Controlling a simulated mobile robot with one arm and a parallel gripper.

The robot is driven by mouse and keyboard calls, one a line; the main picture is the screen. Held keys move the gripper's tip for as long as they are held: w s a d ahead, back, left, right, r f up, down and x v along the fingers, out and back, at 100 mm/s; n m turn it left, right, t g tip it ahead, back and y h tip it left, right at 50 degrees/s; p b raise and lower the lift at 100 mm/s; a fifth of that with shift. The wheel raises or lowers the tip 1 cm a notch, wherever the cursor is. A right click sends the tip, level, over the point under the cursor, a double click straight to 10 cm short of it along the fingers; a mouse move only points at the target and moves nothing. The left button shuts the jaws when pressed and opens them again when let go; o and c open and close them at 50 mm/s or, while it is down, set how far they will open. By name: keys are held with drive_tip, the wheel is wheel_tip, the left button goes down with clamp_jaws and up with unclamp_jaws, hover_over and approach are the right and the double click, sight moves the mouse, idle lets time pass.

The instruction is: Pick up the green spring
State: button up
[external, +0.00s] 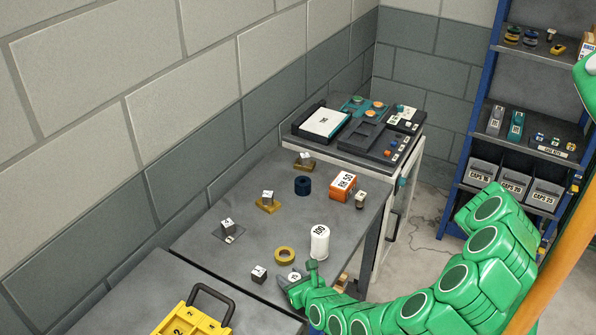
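My gripper (303,281) is at the end of my green arm, low over the front right part of the grey bench (215,262). A small white round piece with a dark mark (294,276) shows right beside its fingertips; I cannot tell whether they touch it. The fingers are small and partly hidden, so their opening is unclear. I cannot make out a green spring with certainty; green finger parts and my arm cover that spot. A white labelled cylinder (320,242) stands just behind my gripper, and a yellow ring (285,255) lies to its left.
Small marked blocks (228,226) stand on the bench. Behind are a dark blue ring (302,186), an orange box (343,187) and a control panel (360,135). A yellow case (190,322) is at front left. A blue-framed shelf (482,95) stands at right.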

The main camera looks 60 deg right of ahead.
drive_tip(key=c, duration=0.6)
drive_tip(key=shift+r, duration=0.1)
